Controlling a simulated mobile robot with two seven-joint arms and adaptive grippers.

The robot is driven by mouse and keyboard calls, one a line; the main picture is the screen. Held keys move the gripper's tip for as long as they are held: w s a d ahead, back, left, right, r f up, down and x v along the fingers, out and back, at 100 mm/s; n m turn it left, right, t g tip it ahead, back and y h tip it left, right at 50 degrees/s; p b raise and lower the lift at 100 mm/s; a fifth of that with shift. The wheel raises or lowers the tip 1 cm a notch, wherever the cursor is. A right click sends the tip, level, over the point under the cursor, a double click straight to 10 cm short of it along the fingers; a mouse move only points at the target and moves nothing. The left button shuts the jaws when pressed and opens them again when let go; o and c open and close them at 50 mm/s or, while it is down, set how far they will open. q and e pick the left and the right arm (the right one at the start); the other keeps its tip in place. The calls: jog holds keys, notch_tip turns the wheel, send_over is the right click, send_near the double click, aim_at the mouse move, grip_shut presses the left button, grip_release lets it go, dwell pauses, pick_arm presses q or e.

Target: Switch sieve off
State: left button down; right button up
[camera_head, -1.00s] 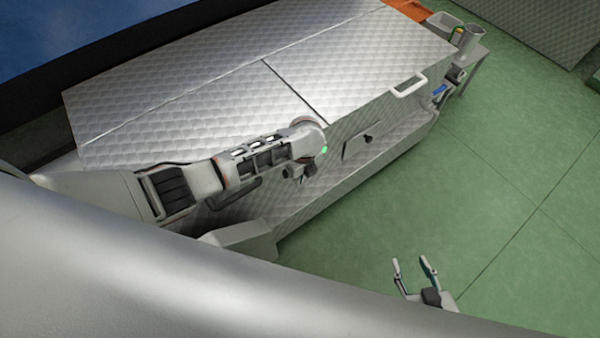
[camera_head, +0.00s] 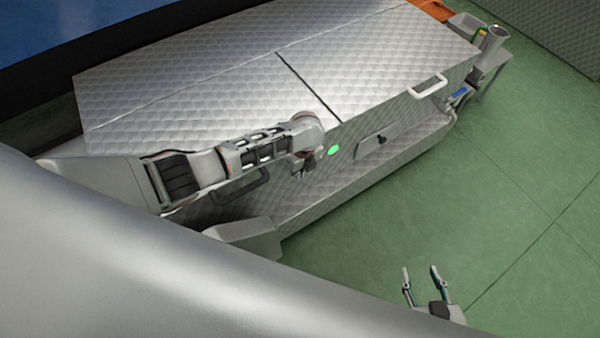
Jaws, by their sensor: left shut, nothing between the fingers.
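The machine (camera_head: 230,75) is a long box with quilted metal sides and a split lid. On its front, a round green light (camera_head: 333,151) glows. Right of it is a plate (camera_head: 366,148) with a black knob-like switch (camera_head: 381,139). Which part is the sieve's switch I cannot tell for sure. My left gripper (camera_head: 301,170) is shut and empty, small and partly hidden under its wrist. It is at the machine's front, just left of the green light; contact cannot be seen. My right gripper (camera_head: 421,270) is open and empty above the green floor, well away from the machine.
A pale handle (camera_head: 428,86) sticks out at the lid's right edge, and a dark handle (camera_head: 240,187) is behind my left arm. A pipe with a blue lever (camera_head: 459,95) and a metal cylinder (camera_head: 493,41) stand at the right end. The green floor (camera_head: 500,190) is clear.

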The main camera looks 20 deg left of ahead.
jog(key=r, duration=0.1)
jog(key=w+r+p, duration=0.1)
jog(key=shift+r+p, duration=0.3)
jog(key=shift+r, duration=0.05)
dwell(0.5)
jog(key=shift+s+f, duration=0.1)
jog(key=shift+f, duration=0.15)
